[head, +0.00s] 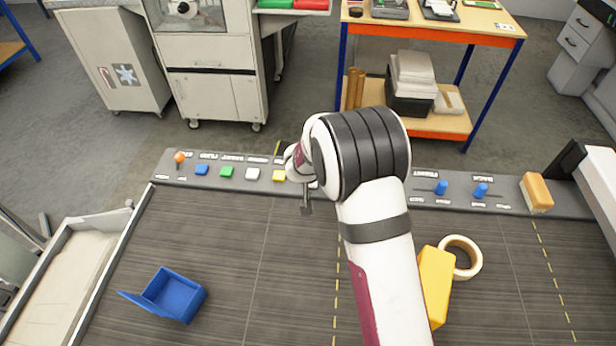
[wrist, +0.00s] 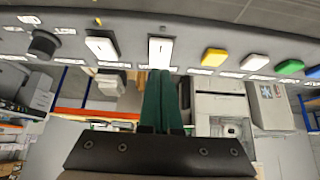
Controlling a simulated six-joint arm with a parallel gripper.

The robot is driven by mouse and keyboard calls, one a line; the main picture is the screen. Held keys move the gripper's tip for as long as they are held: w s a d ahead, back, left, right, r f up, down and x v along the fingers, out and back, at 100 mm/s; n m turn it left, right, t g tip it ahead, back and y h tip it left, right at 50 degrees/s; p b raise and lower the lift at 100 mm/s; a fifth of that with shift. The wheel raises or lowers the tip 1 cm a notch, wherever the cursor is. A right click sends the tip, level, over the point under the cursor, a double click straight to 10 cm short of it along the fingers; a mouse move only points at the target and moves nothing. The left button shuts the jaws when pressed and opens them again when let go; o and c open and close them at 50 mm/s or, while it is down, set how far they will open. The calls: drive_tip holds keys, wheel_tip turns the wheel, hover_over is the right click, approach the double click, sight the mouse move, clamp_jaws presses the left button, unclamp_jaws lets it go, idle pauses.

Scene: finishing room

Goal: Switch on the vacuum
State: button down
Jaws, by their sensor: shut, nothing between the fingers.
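The control panel (head: 400,188) runs along the table's far edge. No label that I can read says vacuum. In the wrist view, a white rocker switch (wrist: 160,51) with a dark line on it is straight ahead of my fingertips, and a second white rocker switch (wrist: 102,47) is to its left. In the head view my arm hides this part of the panel. My gripper (wrist: 160,73) is shut and empty, its green fingers together at the near edge of the middle switch. I cannot tell if they touch it. It also shows in the head view (head: 306,208).
The panel also has an orange lever (head: 180,158), blue (head: 202,170), green (head: 226,172), white (head: 253,173) and yellow (head: 279,175) buttons, a black knob (wrist: 43,44) and two blue knobs (head: 440,187). A blue bin (head: 165,295), yellow block (head: 436,285) and tape roll (head: 472,262) lie on the table.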

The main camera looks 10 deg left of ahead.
drive_tip(key=s+f+v, duration=0.1)
drive_tip(key=s+v, duration=0.1)
drive_tip(key=v, duration=0.9)
drive_tip(key=shift+f, duration=0.1)
